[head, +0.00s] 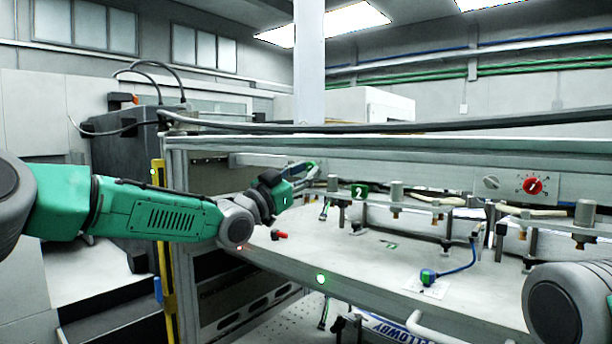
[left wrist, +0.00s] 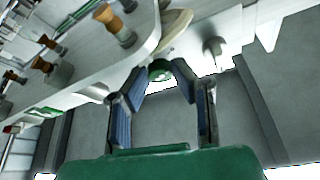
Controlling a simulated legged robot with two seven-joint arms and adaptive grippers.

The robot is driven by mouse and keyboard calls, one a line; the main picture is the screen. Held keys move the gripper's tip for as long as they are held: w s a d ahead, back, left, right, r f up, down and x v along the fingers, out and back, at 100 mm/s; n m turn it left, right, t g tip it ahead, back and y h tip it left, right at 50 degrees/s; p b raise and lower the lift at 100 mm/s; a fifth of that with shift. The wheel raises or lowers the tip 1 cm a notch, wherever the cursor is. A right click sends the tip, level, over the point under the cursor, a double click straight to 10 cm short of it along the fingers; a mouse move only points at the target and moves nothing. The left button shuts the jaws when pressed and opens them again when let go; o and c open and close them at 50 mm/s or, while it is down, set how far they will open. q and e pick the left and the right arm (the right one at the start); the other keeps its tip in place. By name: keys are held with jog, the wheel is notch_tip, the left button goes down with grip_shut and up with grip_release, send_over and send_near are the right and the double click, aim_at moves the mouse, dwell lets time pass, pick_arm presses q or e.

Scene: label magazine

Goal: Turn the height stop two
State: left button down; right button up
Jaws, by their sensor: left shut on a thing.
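My left gripper (head: 312,172) reaches in from the left, above the back of the bench, just left of the green plate marked 2 (head: 360,192). In the left wrist view its two blue-padded fingers (left wrist: 160,76) close at their tips on a small round green knob (left wrist: 159,68), apparently the height stop. The knob sits beside a pale rounded piece at the rail. Most of the knob is hidden by the fingers in the head view. My right gripper is not in view; only a grey part of my right arm shows at the lower right.
A red dial (head: 533,186) and a grey knob (head: 491,183) are on the back panel. A blue cable ends in a blue-green plug (head: 428,277) on the bench. A small red piece (head: 279,235) lies nearer the left. Several grey cylinders line the rail. The bench middle is mostly clear.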

pick_arm(q)
jog(key=m+g, duration=0.1)
jog(key=m, duration=0.2)
jog(key=shift+r+h, duration=0.1)
jog(key=shift+h, duration=0.3)
jog(key=shift+a+m+g+h, duration=0.1)
jog(key=shift+m+g+h, duration=0.15)
jog(key=shift+m+g, duration=0.7)
jog(key=shift+m+g+h, duration=0.25)
jog(key=shift+m+g, duration=0.1)
jog(key=shift+m, duration=1.2)
jog(key=c, duration=1.3)
grip_release()
jog(key=shift+c, duration=0.2)
jog(key=shift+s, duration=0.1)
jog(key=shift+a, duration=0.1)
jog(key=shift+s+a, duration=0.15)
jog(key=shift+a, duration=0.25)
jog(key=v, duration=1.1)
